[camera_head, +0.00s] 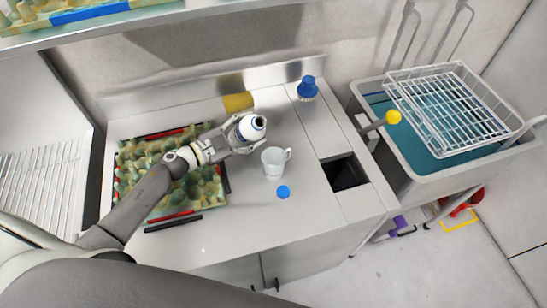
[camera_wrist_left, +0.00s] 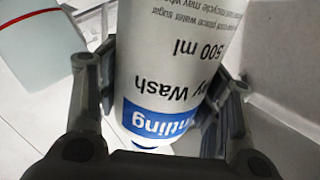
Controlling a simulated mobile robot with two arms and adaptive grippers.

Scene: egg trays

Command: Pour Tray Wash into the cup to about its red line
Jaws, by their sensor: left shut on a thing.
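My left gripper (camera_head: 247,132) is shut around the body of a white bottle with a blue label, the Tray Wash bottle (camera_head: 252,127). Its dark open mouth shows in the head view. In the left wrist view the bottle (camera_wrist_left: 175,70) fills the middle between the fingers, its "Wash" and "500 ml" print upside down. The white cup (camera_head: 273,163) stands on the counter, just right of and nearer than the bottle, apart from it. The cup (camera_wrist_left: 40,65) also shows at the wrist view's upper left, with a red line on it. Its liquid level cannot be made out. My right gripper is out of view.
A loose blue cap (camera_head: 283,191) lies near the cup. A blue-topped bottle (camera_head: 308,88) and a yellow sponge (camera_head: 238,102) are at the back. Egg trays (camera_head: 208,198) lie under my left arm. A square opening (camera_head: 345,172) is at right, before a sink (camera_head: 400,165) with a wire rack (camera_head: 450,105).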

